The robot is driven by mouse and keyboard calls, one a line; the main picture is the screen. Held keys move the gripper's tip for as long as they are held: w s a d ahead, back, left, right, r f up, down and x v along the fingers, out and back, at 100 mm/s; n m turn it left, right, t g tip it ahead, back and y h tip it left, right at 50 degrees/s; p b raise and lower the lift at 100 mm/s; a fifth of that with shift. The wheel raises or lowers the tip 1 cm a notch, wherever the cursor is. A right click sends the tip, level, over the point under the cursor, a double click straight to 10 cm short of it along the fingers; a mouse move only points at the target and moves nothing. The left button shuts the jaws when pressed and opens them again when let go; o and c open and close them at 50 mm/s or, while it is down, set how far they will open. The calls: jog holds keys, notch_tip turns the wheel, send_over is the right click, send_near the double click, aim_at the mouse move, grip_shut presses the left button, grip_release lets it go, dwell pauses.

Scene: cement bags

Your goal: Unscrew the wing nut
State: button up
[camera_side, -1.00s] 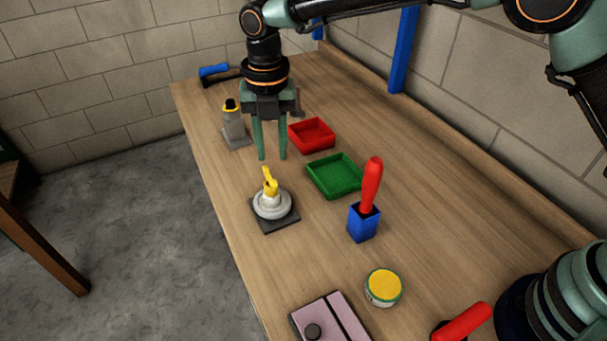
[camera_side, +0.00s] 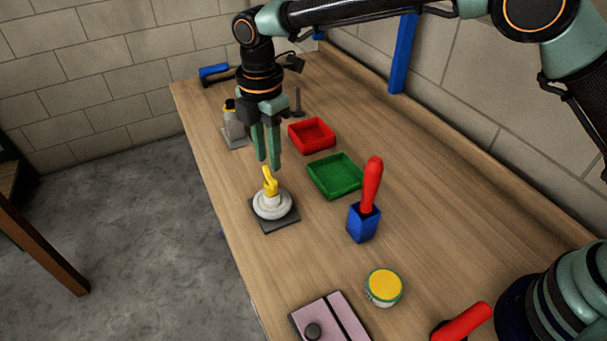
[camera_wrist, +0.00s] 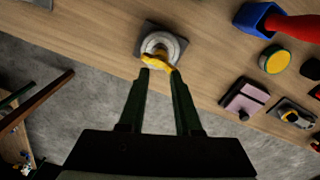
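The yellow wing nut (camera_side: 269,181) sits on top of a round grey-white fixture (camera_side: 271,204) on a dark square plate. In the wrist view the wing nut (camera_wrist: 157,61) shows just beyond my fingertips, over the round fixture (camera_wrist: 172,45). My gripper (camera_side: 268,165) points down above the wing nut, with its fingertips close over it in the side view. The two green fingers are apart with nothing between them. In the wrist view my gripper (camera_wrist: 158,72) also shows open, its fingertips on either side of the nut's near edge. I cannot tell whether they touch it.
A green tray (camera_side: 335,188) and a red tray (camera_side: 312,146) lie right of the fixture. A blue holder (camera_side: 363,222) with a red handle stands nearby. A second yellow-topped grey fixture (camera_side: 234,138) stands behind. The yellow-lidded tin (camera_side: 384,288) is in front. The table's left edge is close.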

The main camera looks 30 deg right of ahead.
aim_at(270, 175)
jog(key=m, duration=2.2)
jog(key=shift+f+m, duration=0.2)
jog(key=shift+m, duration=0.2)
jog(key=shift+f, duration=1.8)
jog(key=shift+c, duration=0.3)
grip_shut()
